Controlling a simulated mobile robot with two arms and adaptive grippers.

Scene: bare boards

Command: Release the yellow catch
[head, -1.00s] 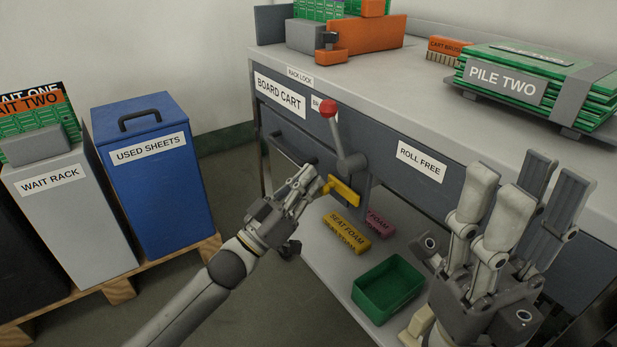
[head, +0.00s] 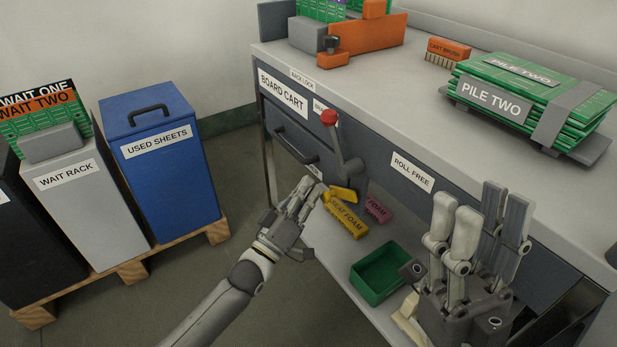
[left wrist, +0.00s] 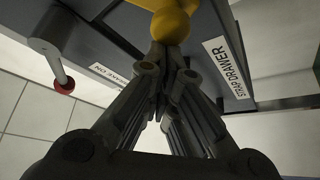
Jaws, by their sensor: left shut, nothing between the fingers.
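The yellow catch (head: 343,195) sits below the grey lever on the front of the board cart. It also shows at the top of the left wrist view (left wrist: 172,24). My left gripper (head: 318,186) is shut and empty. Its fingertips (left wrist: 170,50) are right at the catch in the left wrist view; I cannot tell whether they touch. The lever has a red knob (head: 329,118) and points up. My right gripper (head: 478,198) is open and empty, fingers upright, in front of the cart's right part.
The cart top (head: 400,95) holds pile two (head: 500,103) and a cart brush (head: 449,48). A blue used-sheets bin (head: 165,190) and a wait rack (head: 85,215) stand left. Bare floor lies between bins and cart.

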